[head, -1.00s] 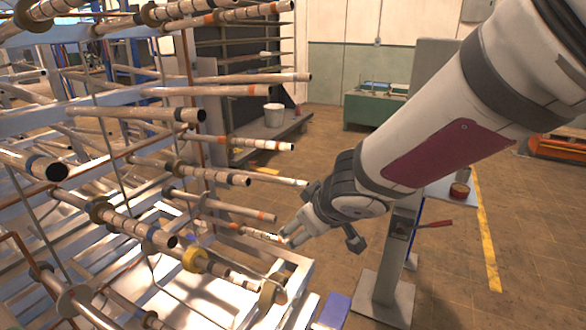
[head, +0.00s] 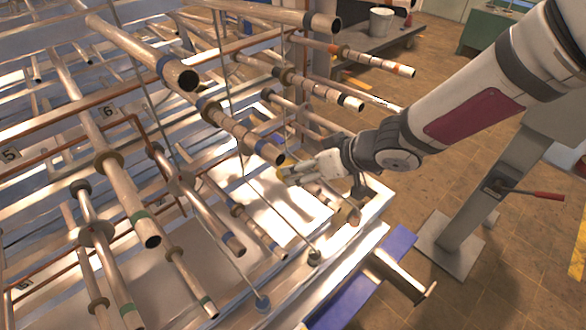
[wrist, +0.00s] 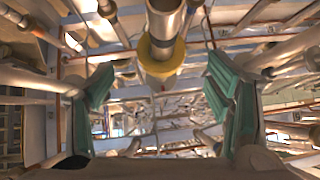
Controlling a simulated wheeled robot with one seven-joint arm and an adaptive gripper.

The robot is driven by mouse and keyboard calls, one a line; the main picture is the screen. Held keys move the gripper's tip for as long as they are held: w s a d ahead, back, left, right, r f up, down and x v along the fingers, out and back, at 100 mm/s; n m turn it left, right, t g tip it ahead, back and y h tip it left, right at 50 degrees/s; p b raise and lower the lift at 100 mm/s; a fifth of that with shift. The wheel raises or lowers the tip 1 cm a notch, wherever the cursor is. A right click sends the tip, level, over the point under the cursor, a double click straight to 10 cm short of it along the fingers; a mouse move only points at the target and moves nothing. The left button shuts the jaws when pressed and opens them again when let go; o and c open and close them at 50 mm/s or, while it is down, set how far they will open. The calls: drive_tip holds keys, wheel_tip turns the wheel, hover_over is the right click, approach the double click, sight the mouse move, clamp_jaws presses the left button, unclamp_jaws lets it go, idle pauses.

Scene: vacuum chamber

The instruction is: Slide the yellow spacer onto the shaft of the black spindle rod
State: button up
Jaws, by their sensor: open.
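The yellow spacer (wrist: 163,50) is a thick ring in the wrist view, around a metal tube near the top centre. In the head view only a bit of yellow (head: 284,172) shows at the tip of my gripper (head: 300,170), which hides the rest. My gripper (wrist: 160,100) is open, its green-padded fingers on either side of and below the spacer in the wrist picture.
Many rods stick out of the rack close around my gripper, including a blue-banded rod (head: 235,128) just left of it. Thin upright wires cross the rack. A blue beam (head: 365,280) and a stand with a red handle (head: 535,192) are at right. Open floor lies beyond.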

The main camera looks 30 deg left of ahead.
sight(282, 166)
drive_tip(key=shift+p+x, duration=0.6)
drive_tip(key=shift+x, duration=2.95)
drive_tip(key=c, duration=1.4)
drive_tip(key=shift+o, duration=0.2)
drive_tip(key=shift+a, duration=0.1)
drive_tip(key=shift+w+a+f+b, duration=0.1)
drive_tip(key=shift+w+a+b, duration=0.1)
drive_tip(key=shift+a+b, duration=0.3)
drive_tip(key=shift+w+a+f+b, duration=0.15)
drive_tip(key=shift+a+b, duration=0.2)
drive_tip(key=shift+a, duration=0.25)
drive_tip(key=o, duration=1.3)
drive_tip(key=shift+r, duration=0.15)
drive_tip(key=v, duration=1.2)
drive_tip(key=shift+s, duration=0.1)
